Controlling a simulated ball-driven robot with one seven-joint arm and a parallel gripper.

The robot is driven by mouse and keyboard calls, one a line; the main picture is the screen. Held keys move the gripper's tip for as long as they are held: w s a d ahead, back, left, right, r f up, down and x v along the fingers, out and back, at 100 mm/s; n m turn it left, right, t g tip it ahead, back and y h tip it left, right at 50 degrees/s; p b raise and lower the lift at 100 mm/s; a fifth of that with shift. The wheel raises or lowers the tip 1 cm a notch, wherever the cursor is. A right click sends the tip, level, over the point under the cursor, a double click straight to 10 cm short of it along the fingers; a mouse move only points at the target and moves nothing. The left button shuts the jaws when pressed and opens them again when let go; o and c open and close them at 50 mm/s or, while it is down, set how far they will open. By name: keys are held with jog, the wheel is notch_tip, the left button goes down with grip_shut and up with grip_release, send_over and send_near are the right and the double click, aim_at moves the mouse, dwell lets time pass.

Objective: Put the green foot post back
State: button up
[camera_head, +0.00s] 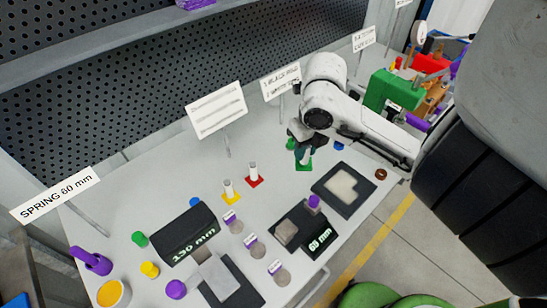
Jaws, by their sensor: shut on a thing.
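My gripper (302,146) points down over the far right part of the grey table. It is shut on the green foot post, whose square green foot (304,166) shows just below the fingers. The post's upper part is mostly hidden by the gripper. The foot is at or very near the tabletop; I cannot tell whether it touches. To its left, a white post on a red foot (253,181) and a white post on a yellow foot (231,197) stand upright in a row.
A dark square plate with a pale top (344,188) lies right of the gripper. Dark blocks marked 65 mm (320,238) and 130 mm (182,234) are nearer. A sign (217,108) stands behind. Small coloured caps and pale cylinders are scattered in front.

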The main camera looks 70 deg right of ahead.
jog(key=b, duration=0.1)
jog(key=d+f+b, duration=0.1)
jog(key=shift+w+f+b, duration=0.25)
jog(key=shift+f+b, duration=0.05)
jog(key=shift+b, duration=0.1)
jog(key=b, duration=0.2)
jog(key=shift+w+d+f+b, duration=0.15)
jog(key=shift+d+b, duration=0.1)
jog(key=shift+b, duration=0.05)
jog(key=b, duration=0.3)
jog(key=shift+w+d+b, duration=0.15)
jog(key=shift+w+b, duration=0.2)
jog(key=w+d+f, duration=0.2)
jog(key=w+d+f+b, duration=0.1)
jog(key=w+f, duration=0.2)
jog(key=w+d+f, duration=0.2)
jog(key=w, duration=0.1)
jog(key=shift+w+d+f+b, duration=0.1)
jog(key=shift+d+f+b, duration=0.25)
jog(key=shift+b, duration=0.05)
jog(key=shift+f, duration=1.35)
